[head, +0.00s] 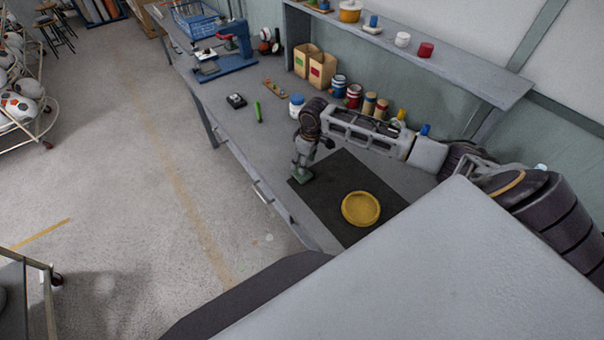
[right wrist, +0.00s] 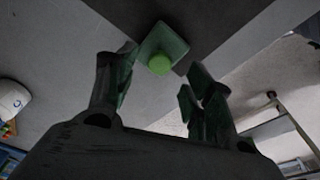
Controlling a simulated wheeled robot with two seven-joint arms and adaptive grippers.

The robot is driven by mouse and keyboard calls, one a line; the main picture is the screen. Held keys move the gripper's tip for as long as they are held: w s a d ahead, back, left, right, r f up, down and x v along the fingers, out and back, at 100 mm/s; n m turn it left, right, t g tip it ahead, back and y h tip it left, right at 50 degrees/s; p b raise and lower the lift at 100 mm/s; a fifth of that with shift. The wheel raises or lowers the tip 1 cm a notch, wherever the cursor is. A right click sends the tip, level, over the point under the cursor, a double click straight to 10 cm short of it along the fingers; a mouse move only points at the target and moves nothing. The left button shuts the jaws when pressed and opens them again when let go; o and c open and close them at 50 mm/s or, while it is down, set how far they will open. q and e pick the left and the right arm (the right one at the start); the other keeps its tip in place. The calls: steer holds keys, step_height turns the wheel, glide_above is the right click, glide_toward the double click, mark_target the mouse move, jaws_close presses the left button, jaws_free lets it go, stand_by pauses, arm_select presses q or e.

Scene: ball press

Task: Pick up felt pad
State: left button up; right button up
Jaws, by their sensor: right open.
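The felt pad (head: 301,178) is a small green square at the left corner of a dark mat (head: 327,184) on the bench. In the right wrist view, the pad (right wrist: 174,42) carries a round bright green knob (right wrist: 160,64). My right gripper (head: 304,165) is directly above the pad, pointing down. In the right wrist view, its two fingers (right wrist: 162,70) are apart, on either side of the knob, with nothing visibly gripped. Whether they touch the knob cannot be told. My left gripper is not in view.
A round yellow dish (head: 361,209) sits on the mat, right of the pad. A white jar (head: 296,104), a green marker (head: 257,111) and several cans stand farther back. A shelf (head: 420,60) overhangs the wall side. The bench's front edge (head: 262,190) is close left of the pad.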

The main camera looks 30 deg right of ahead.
steer(key=shift+w+a+f+p, duration=0.1)
steer(key=shift+w+f+p, duration=0.1)
steer(key=shift+f, duration=1)
steer(key=shift+w+f+p, duration=0.1)
steer(key=shift+w+f, duration=0.05)
steer(key=shift+f, duration=1.05)
steer(key=c, duration=1.1)
